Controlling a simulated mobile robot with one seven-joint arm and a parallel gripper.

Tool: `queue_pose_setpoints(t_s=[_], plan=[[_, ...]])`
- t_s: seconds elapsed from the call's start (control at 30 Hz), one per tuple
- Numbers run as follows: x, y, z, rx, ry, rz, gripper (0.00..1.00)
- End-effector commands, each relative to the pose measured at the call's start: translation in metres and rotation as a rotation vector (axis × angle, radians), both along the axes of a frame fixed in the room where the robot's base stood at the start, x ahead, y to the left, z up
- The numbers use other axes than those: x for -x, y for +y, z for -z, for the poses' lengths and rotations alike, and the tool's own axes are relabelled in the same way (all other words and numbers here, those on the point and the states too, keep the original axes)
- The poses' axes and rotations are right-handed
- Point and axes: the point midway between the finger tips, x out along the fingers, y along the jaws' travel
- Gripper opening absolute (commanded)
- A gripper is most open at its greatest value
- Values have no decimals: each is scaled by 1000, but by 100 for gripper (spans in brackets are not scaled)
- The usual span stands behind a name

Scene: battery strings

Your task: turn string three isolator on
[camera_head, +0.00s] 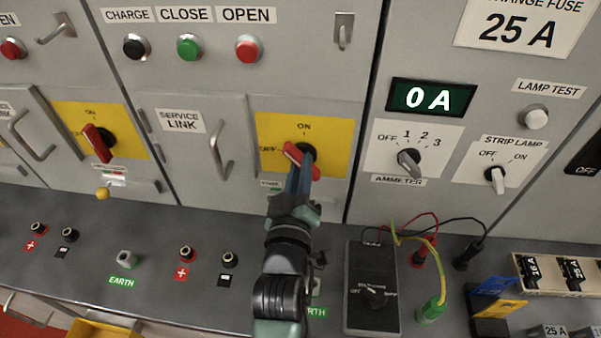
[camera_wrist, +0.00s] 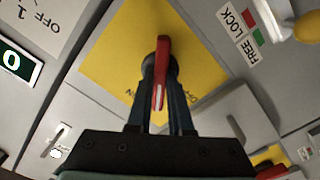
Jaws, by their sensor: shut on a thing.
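The isolator's red handle (camera_head: 291,152) sits on a yellow plate (camera_head: 335,135) marked ON at the top and OFF at the left. My gripper (camera_head: 301,162) is shut on this handle from below. The handle slants from upper left to lower right, between the two marks. My fingers hide part of it and the knob behind. In the wrist view the red handle (camera_wrist: 162,55) stands between my two fingers (camera_wrist: 160,95), with the yellow plate (camera_wrist: 115,62) behind. No string number shows on this panel.
A second red-handled isolator (camera_head: 97,143) is on the panel to the left. A display (camera_head: 431,97) reads 0 A above the ammeter selector (camera_head: 409,161). A black tester box (camera_head: 371,290) with leads lies on the shelf right of my arm.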

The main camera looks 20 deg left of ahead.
Motion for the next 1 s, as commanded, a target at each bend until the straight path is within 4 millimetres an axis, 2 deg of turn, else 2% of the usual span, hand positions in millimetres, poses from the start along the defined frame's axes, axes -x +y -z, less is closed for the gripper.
queue_pose_setpoints(t_s=[0.5, 1.0], plan=[[0, -1, 3, -445, 129, 0, 0], [0, -1, 1, -659, 191, 1, 0]])
